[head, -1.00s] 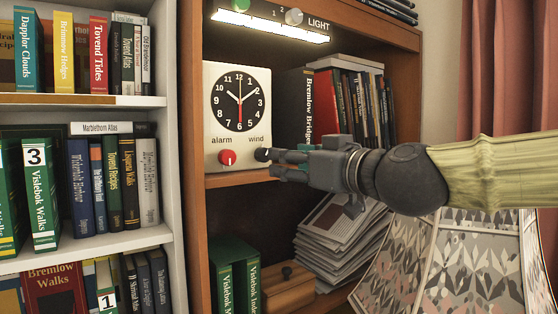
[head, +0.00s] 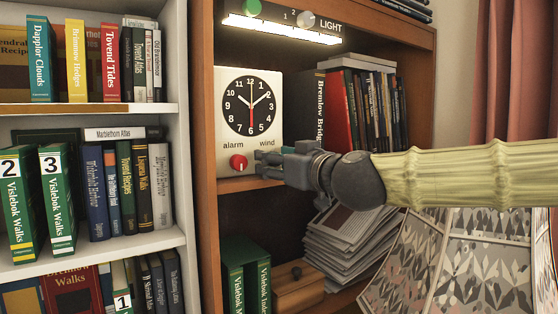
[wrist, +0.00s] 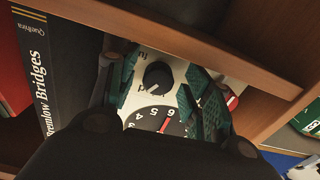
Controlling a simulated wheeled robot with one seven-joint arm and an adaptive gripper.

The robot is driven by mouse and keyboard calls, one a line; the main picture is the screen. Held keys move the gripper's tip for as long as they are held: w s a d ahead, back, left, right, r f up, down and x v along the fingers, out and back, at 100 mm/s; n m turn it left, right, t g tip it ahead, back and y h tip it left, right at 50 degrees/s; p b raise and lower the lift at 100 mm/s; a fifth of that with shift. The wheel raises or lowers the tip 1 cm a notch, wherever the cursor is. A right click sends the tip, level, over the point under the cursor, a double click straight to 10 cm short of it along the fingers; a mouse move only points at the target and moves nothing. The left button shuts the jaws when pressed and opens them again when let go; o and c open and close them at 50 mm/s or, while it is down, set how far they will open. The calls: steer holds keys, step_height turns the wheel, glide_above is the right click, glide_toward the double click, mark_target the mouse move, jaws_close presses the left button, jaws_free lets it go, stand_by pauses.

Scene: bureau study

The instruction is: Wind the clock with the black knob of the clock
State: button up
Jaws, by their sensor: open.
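The white square clock (head: 272,88) with a black dial stands on the wooden shelf, showing about ten past ten. Its black knob, under the word "wind", is hidden by my gripper in the head view. In the wrist view the black knob (wrist: 158,77) shows between the green finger pads, with clear gaps on both sides. My gripper (head: 262,165) is open, its fingers in front of the clock's lower right corner. Its fingers straddle the knob in the wrist view (wrist: 161,70). I cannot tell whether they touch the clock face.
The red alarm knob (head: 238,162) sits just left of my fingers. The shelf board (head: 240,185) runs close below. Books, including Bremlow Bridges (head: 318,110), stand right of the clock. A lit lamp strip (head: 282,30) is above, and a patterned lampshade (head: 475,260) stands below my arm.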

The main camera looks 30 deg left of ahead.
steer(key=c, duration=1)
steer(key=shift+f+m+b, duration=0.1)
steer(key=shift+m+b, duration=0.35)
steer(key=shift+m, duration=0.35)
steer(key=shift+c, duration=0.2)
steer(key=o, duration=1)
steer(key=shift+s, duration=0.1)
steer(key=shift+o, duration=0.2)
steer(key=shift+d, duration=0.1)
steer(key=v, duration=1.2)
